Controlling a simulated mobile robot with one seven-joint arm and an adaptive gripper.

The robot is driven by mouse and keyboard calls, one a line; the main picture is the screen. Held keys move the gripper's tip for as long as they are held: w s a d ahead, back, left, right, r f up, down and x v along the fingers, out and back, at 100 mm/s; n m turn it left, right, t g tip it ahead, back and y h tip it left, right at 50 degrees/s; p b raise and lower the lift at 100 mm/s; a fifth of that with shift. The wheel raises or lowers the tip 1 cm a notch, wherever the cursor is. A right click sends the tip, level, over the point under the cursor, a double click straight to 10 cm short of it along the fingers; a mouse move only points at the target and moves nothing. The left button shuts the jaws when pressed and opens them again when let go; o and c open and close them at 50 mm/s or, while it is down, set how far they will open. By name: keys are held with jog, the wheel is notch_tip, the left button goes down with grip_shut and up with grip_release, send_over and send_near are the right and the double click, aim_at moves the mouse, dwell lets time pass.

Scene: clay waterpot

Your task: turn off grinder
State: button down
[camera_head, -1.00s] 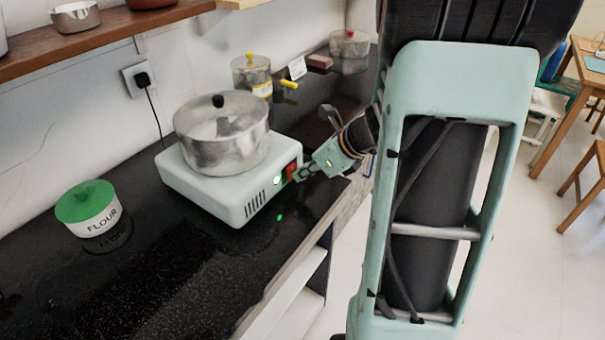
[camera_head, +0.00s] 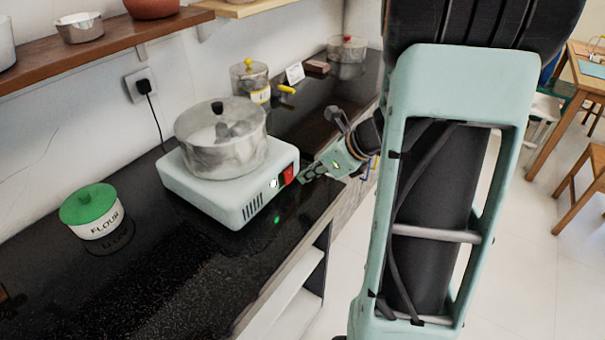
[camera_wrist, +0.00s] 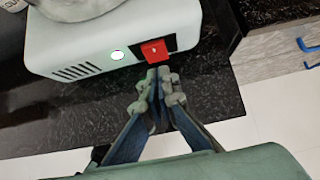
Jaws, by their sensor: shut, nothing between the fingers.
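The grinder (camera_head: 232,200) is a pale box with side vents and a steel bowl (camera_head: 222,150) on top, standing on the black counter. Its red switch (camera_head: 288,175) is on the front face, beside a small lit indicator (camera_head: 273,184). My gripper (camera_head: 303,177) is shut and empty, with its fingertips just in front of the switch. Whether the fingertips touch the switch, I cannot tell.
A flour jar (camera_head: 91,211) with a green lid stands at the left of the counter. A yellow-tapped jar (camera_head: 251,80) stands behind the grinder. A cord hangs from the wall socket (camera_head: 140,84). The front left of the counter is clear.

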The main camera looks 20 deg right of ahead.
jog(key=p+v, duration=0.2)
jog(key=v, duration=0.8)
jog(key=shift+s+r, duration=0.2)
jog(key=shift+r, duration=0.2)
jog(key=shift+s+d+p, duration=0.1)
jog(key=shift+p, duration=0.35)
jog(key=shift+d+f+g+h+p, duration=0.1)
jog(key=shift+f+g+h+p, duration=0.25)
jog(key=shift+f+p, duration=0.45)
jog(key=shift+s+r, duration=0.1)
